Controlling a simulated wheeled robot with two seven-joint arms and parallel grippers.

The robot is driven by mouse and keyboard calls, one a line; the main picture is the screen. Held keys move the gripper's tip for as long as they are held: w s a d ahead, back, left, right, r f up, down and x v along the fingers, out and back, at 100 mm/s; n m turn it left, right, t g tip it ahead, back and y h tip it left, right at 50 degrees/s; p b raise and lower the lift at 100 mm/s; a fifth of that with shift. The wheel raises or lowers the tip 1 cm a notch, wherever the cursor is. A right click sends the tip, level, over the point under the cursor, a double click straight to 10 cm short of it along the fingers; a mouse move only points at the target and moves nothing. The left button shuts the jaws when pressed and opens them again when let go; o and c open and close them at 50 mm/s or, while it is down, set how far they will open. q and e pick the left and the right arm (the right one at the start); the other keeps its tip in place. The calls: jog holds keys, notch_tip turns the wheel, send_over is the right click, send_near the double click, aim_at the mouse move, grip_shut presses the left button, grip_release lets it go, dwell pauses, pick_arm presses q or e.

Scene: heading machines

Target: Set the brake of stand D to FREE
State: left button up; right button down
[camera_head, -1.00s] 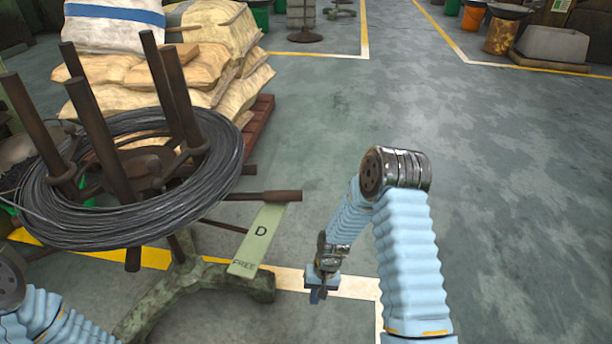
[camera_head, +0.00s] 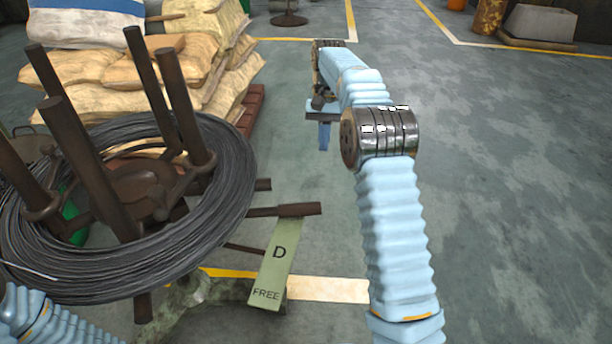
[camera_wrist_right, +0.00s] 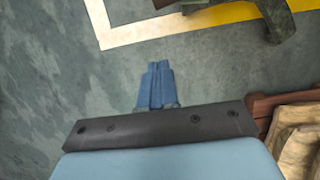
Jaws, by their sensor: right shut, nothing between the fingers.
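Stand D has a reel of dark wire (camera_head: 225,225) with several upright rusty posts. A brown brake lever (camera_head: 290,210) sticks out to its right. A green plate (camera_head: 273,272) marked D above and FREE below hangs beneath the lever's end. My right gripper (camera_head: 324,137) is shut and empty, pointing down beyond the lever and a little to its right, apart from it. In the right wrist view its blue fingers (camera_wrist_right: 157,85) are together over bare floor. A piece of my left arm shows at the lower left; its gripper is out of view.
Stacked sacks (camera_head: 190,75) on a red-brown pallet (camera_head: 251,110) stand behind the reel. A stand foot (camera_wrist_right: 279,20) shows in the right wrist view. The floor right of my right arm is clear. A grey trough (camera_head: 541,25) stands far right.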

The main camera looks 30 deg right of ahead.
dwell(0.3)
pick_arm(q)
jog(key=shift+w+a+f+b, duration=0.1)
jog(key=shift+a+f+b, duration=0.15)
jog(key=shift+f+b, duration=0.5)
jog(key=shift+w+a+f+b, duration=0.1)
jog(key=shift+a+f+b, duration=0.15)
jog(key=shift+f+b, duration=0.45)
pick_arm(e)
jog(key=s+a+f, duration=0.3)
jog(key=s+f, duration=0.2)
jog(key=f, duration=0.5)
jog(key=shift+s+a+f, duration=0.3)
